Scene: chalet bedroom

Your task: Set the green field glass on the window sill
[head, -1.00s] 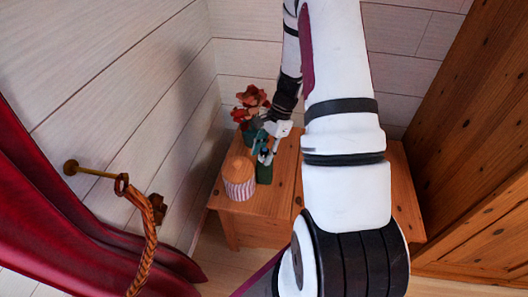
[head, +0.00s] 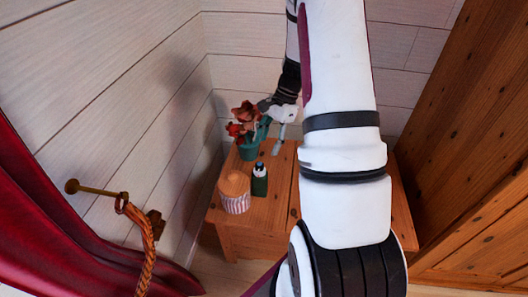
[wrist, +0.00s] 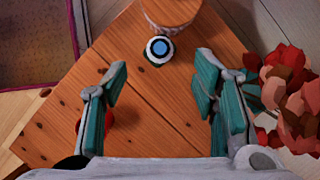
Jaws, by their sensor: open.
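The green field glass (head: 259,180) stands upright on the wooden chest (head: 272,218), beside a striped round box. In the wrist view the field glass (wrist: 159,50) is seen from above, with a blue lens in a pale ring. My gripper (head: 272,131) is behind and above it, close to the flower pot. In the wrist view my gripper (wrist: 160,82) has its teal fingers wide apart with nothing between them; the field glass lies beyond the tips. No window sill can be made out in either view.
The striped box with an orange lid (head: 235,190) touches or nearly touches the field glass. A pot of red flowers (head: 248,150) stands behind; its blooms (wrist: 290,95) crowd my right finger. A red curtain (head: 60,220) with a rope tie-back (head: 148,250) hangs left. A wooden wardrobe (head: 460,160) stands right.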

